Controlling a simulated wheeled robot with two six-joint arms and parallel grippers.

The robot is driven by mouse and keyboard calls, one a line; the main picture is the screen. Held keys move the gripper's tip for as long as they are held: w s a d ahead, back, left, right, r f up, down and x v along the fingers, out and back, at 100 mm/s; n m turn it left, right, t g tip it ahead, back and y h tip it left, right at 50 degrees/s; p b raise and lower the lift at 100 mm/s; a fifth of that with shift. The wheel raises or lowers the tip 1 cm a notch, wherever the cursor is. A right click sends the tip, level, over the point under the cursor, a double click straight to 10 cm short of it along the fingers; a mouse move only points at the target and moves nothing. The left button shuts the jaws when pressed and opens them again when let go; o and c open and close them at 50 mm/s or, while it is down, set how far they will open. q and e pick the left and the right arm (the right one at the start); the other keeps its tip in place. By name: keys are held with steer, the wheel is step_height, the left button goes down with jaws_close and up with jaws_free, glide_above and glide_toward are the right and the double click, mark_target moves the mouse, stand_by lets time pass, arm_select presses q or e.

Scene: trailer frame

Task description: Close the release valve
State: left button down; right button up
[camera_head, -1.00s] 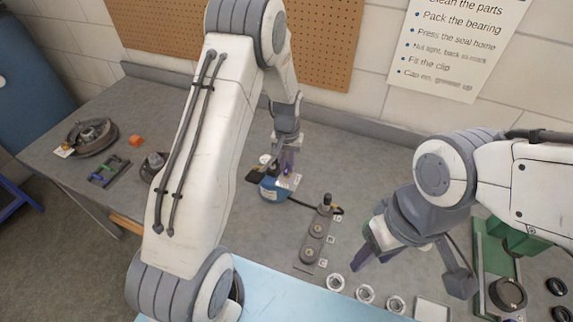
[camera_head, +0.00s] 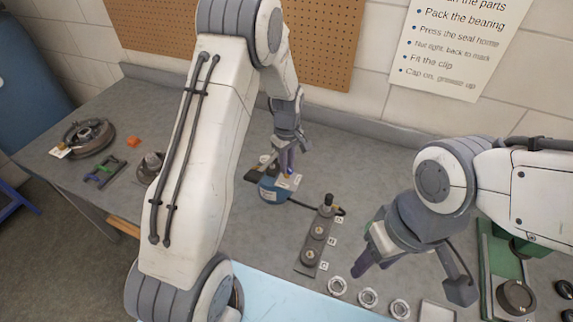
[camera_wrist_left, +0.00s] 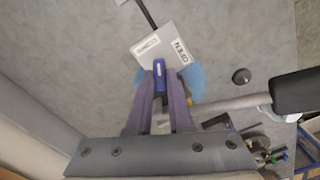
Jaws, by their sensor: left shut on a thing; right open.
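The hand pump (camera_head: 272,192) stands on the bench, with a blue body and a pale top plate (camera_wrist_left: 165,47). A small blue valve lever (camera_wrist_left: 159,68) sits at the plate's near edge. My left gripper (camera_head: 288,165) points down over the pump. In the left wrist view its purple fingers (camera_wrist_left: 160,85) are shut on the lever. One plate label looks like "OPEN" upside down; the other is too small to read. The left fingers hide part of the pump body. My right gripper (camera_head: 370,258) is open and empty above the bench, right of the pump.
A grey plate with posts (camera_head: 318,237) stands right of the pump, joined by a black hose. White rings (camera_head: 368,298) lie at the front. A green press (camera_head: 497,260) is at right. The pump's black handle (camera_wrist_left: 295,90) sticks out beside the left gripper.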

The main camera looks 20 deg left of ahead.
arm_select(q)
steer(key=n, duration=0.5)
steer(key=shift+b, duration=0.35)
steer(key=shift+w+n, duration=0.1)
steer(key=shift+n, duration=0.2)
steer(key=shift+r, duration=0.1)
steer(key=c, duration=0.8)
jaws_free()
step_height(320, 180, up, 10)
steer(key=shift+r+b, duration=0.2)
steer(key=shift+b, duration=1.05)
